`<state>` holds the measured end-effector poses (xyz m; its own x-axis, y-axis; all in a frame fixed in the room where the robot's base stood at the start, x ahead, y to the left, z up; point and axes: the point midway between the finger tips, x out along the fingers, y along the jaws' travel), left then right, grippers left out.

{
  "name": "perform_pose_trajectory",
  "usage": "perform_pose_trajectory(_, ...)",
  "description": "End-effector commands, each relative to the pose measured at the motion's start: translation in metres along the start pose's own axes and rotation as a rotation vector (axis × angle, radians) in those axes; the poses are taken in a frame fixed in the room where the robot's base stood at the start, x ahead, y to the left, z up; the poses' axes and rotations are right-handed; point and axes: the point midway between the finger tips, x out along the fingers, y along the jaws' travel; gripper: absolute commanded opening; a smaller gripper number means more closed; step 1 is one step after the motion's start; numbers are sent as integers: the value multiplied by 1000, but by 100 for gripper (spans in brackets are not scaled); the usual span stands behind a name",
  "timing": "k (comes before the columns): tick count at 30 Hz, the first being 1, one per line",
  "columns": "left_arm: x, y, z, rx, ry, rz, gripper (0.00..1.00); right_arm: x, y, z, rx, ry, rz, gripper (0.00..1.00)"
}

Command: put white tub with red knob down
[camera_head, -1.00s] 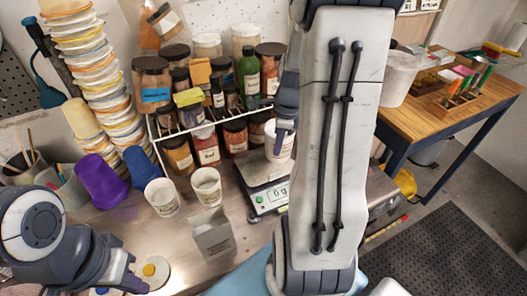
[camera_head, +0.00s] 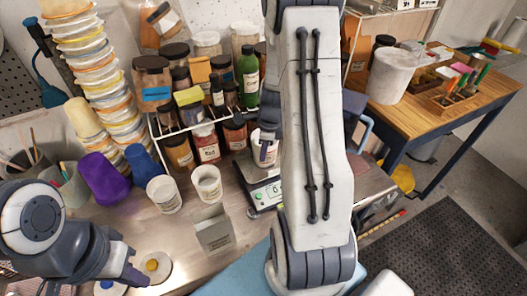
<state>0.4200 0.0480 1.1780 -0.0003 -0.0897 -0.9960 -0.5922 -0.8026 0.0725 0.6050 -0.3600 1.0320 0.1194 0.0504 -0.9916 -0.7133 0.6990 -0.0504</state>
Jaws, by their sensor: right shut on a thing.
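A white labelled tub (camera_head: 265,155) is held in my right gripper (camera_head: 266,136), over or at the back of the scale (camera_head: 262,190). The gripper covers its top, and I cannot make out a red knob. I cannot tell whether its base touches the scale or the surface behind. My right arm hides the right part of the scale. My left gripper (camera_head: 134,268) is at the lower left, empty, with its fingers apart, beside a round white lid with a yellow knob (camera_head: 152,265).
Two white cups (camera_head: 207,183) and a grey box (camera_head: 213,230) stand left of the scale. A rack of jars (camera_head: 205,145) is behind. Purple (camera_head: 103,178) and blue (camera_head: 143,165) cups and a tall stack of tubs (camera_head: 90,60) are at left. A wooden table (camera_head: 430,115) is at right.

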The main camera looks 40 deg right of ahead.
Motion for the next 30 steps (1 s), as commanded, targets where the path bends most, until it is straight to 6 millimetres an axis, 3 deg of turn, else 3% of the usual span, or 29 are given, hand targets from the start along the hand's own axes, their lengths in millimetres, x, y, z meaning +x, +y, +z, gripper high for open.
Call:
perform_pose_trajectory(1, 2, 0, 0, 0, 0, 0, 0, 2, 0, 0, 0, 0, 0, 0)
perform_pose_trajectory(4, 1, 0, 0, 0, 0, 0, 0, 2, 0, 0, 1, 0, 0, 38)
perform_pose_trajectory(17, 0, 0, 0, 0, 0, 0, 0, -6, -1, 0, 0, -1, -3, 38)
perform_pose_trajectory(30, 5, 0, 0, 0, 0, 0, 0, -93, -1, 0, 0, -1, -6, 38)
